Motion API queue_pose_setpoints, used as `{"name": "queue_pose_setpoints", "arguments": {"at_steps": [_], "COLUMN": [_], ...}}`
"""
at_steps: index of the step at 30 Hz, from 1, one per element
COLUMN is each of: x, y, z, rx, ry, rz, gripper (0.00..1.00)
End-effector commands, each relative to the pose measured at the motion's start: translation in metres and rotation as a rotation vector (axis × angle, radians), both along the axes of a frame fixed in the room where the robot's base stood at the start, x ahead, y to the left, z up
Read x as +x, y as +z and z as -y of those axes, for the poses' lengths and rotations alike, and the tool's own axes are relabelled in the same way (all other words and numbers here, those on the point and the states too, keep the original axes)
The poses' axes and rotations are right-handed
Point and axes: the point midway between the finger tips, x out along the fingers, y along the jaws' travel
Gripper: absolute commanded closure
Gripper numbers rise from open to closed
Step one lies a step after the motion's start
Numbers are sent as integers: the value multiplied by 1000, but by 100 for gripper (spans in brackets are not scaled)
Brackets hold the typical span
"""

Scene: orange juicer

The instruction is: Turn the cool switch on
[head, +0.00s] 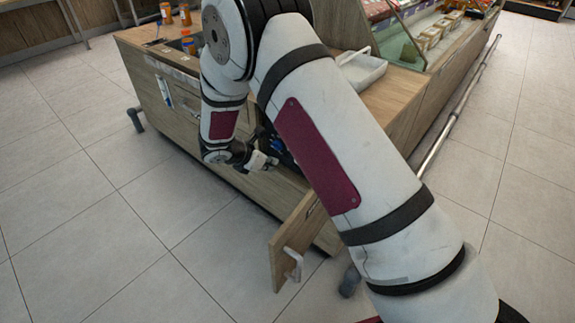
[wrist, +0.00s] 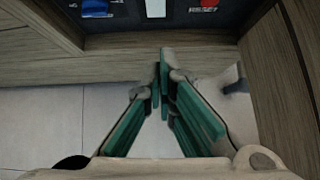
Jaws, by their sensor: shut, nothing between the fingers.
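My gripper (head: 262,161) is at the opening in the front of the wooden counter. In the wrist view my gripper (wrist: 162,58) is shut and empty, its green-padded fingertips together and pointing at a dark control panel (wrist: 180,16). The panel carries a blue control (wrist: 95,7) at left, a white upright piece (wrist: 155,8) in the middle and a red button (wrist: 209,3) labelled RESET at right. The fingertips appear just below the white piece; I cannot tell whether they touch the panel. The panel's top is cut off, and no cool label is readable.
An open wooden door (head: 290,246) with a pale handle sticks out to the right of my gripper. Wooden walls frame the panel on both sides in the wrist view. Orange jars stand on the counter (head: 128,40). Tiled floor (head: 120,240) in front is clear.

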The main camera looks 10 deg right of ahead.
Motion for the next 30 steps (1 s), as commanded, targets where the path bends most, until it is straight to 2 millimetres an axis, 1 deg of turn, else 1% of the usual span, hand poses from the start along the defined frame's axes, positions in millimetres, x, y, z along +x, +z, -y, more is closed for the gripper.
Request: {"name": "queue_pose_setpoints", "arguments": {"at_steps": [1,4,14,17,20,23,30], "x": [1,3,3,4,8,14,33], "y": [-9,-15,-16,-19,-27,-39,-75], "z": [-3,-5,-5,-3,3,11,38], "rx": [-7,-14,-16,-17,-16,-15,-15], "ry": [17,35,37,36,35,35,34], "rz": [-9,-14,-15,-16,-17,-17,-16], "gripper": [100,100,100,100,100,100,100]}}
